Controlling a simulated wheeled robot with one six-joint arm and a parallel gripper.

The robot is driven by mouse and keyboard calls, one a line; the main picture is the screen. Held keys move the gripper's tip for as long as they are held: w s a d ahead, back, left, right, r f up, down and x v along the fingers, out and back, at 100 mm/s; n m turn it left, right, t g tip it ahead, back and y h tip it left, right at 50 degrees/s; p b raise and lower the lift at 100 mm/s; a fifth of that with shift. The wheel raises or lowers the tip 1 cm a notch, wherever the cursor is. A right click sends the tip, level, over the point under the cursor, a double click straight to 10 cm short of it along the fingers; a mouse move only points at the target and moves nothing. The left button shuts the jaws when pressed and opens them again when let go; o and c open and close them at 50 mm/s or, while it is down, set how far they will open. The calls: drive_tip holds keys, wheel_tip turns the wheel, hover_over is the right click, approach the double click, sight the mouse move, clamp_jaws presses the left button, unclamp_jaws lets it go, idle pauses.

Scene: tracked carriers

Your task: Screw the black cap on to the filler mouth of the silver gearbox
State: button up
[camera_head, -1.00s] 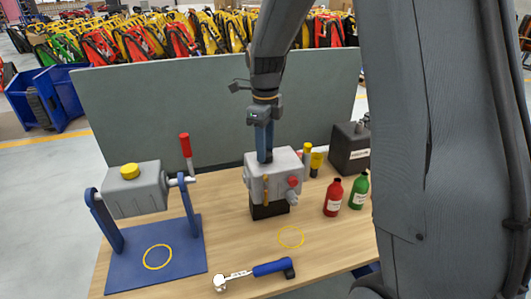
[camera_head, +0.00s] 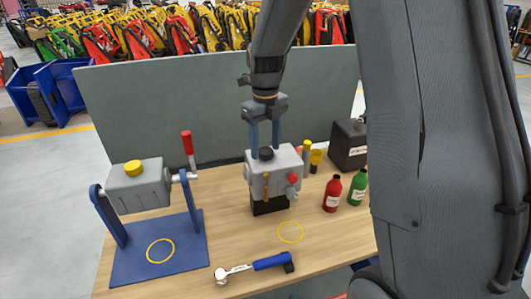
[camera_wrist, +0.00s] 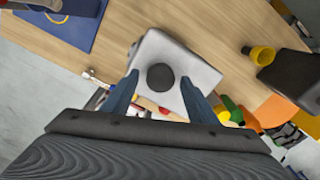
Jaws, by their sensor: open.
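The silver gearbox (camera_head: 285,165) stands on a black block in the middle of the wooden table. The black cap (camera_head: 266,153) sits on top of the gearbox, over where the filler mouth is; the mouth itself is hidden. The cap also shows as a dark disc in the wrist view (camera_wrist: 160,77). My gripper (camera_head: 265,151) is open just above the gearbox. Its two blue fingers stand on either side of the cap, apart from it, and the wrist view shows the cap between and a little beyond the fingertips. How tightly the cap is seated cannot be seen.
A grey tank with a yellow cap (camera_head: 134,168) hangs in a blue stand at left. A torque wrench (camera_head: 262,264) lies in front. Red (camera_head: 333,193) and green (camera_head: 357,188) bottles and a dark can (camera_head: 348,146) stand at right. A grey panel (camera_head: 200,110) rises behind.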

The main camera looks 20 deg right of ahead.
drive_tip(key=shift+n+p, duration=0.4)
drive_tip(key=shift+n, duration=0.6)
drive_tip(key=n, duration=0.9)
drive_tip(key=shift+n, duration=0.3)
drive_tip(key=n, duration=0.3)
drive_tip(key=shift+n, duration=0.4)
drive_tip(key=n, duration=1.3)
drive_tip(key=shift+n, duration=0.4)
